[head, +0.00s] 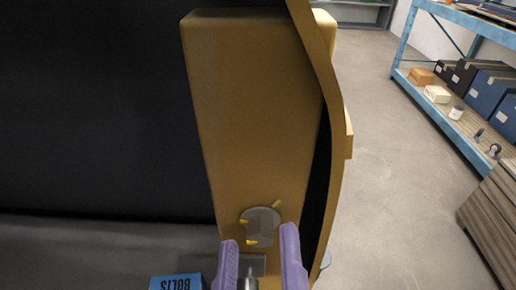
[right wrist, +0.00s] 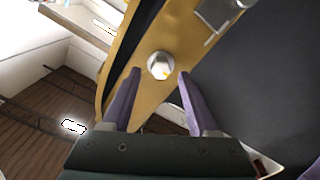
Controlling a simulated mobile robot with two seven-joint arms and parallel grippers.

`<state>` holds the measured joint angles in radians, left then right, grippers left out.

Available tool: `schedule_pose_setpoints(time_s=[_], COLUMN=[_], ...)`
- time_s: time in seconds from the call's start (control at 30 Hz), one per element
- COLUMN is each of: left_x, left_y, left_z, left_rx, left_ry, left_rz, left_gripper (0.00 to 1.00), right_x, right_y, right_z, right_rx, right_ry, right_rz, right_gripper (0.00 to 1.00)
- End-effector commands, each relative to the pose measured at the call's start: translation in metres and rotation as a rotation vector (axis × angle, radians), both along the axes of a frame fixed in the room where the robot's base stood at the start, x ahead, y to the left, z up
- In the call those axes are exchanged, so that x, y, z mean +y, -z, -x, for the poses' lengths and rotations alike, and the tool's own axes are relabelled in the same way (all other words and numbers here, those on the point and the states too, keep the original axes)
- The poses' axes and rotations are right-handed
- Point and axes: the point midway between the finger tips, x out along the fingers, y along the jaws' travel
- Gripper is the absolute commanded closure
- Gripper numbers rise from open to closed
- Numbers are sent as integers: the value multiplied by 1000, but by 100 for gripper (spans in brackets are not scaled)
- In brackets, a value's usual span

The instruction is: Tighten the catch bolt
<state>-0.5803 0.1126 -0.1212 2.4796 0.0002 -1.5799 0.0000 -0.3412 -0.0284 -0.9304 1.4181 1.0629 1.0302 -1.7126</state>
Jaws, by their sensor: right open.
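The catch bolt (right wrist: 160,65) is a silver hex head on the yellow panel (right wrist: 181,35) in the right wrist view. A small yellow mark shows on its head. My right gripper (right wrist: 159,74) is open, with its purple fingertips on either side of the bolt; I cannot tell whether they touch it. In the head view my right gripper (head: 259,236) is at the foot of the yellow post (head: 255,100). A round grey disc (head: 262,228) with yellow marks sits on the post behind the fingertips. My left gripper is not in view.
A blue box marked BOLTS (head: 177,282) is left of the right gripper. A dark panel (head: 95,110) fills the left side. A blue shelf rack (head: 448,118) with boxes and a wooden crate (head: 492,220) stand at right. The grey floor (head: 385,180) between is clear.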

Motion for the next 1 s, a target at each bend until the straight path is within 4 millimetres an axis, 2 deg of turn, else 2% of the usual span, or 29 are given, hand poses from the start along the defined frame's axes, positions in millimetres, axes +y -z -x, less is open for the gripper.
schedule_pose_setpoints(time_s=[0.1, 0.37, 0.87, 1.0], left_x=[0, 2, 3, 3], left_y=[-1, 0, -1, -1], left_z=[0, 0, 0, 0], left_rx=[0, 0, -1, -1], left_ry=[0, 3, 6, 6], left_rz=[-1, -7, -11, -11], left_gripper=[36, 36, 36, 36], right_x=[0, 0, 0, 0], right_y=[0, 0, 0, 0], right_z=[-7, -8, -7, -7], right_rx=[0, 0, 0, 0], right_ry=[1, 1, 0, 0], right_rz=[-1, -1, -1, -1], right_gripper=[40, 41, 98, 100])
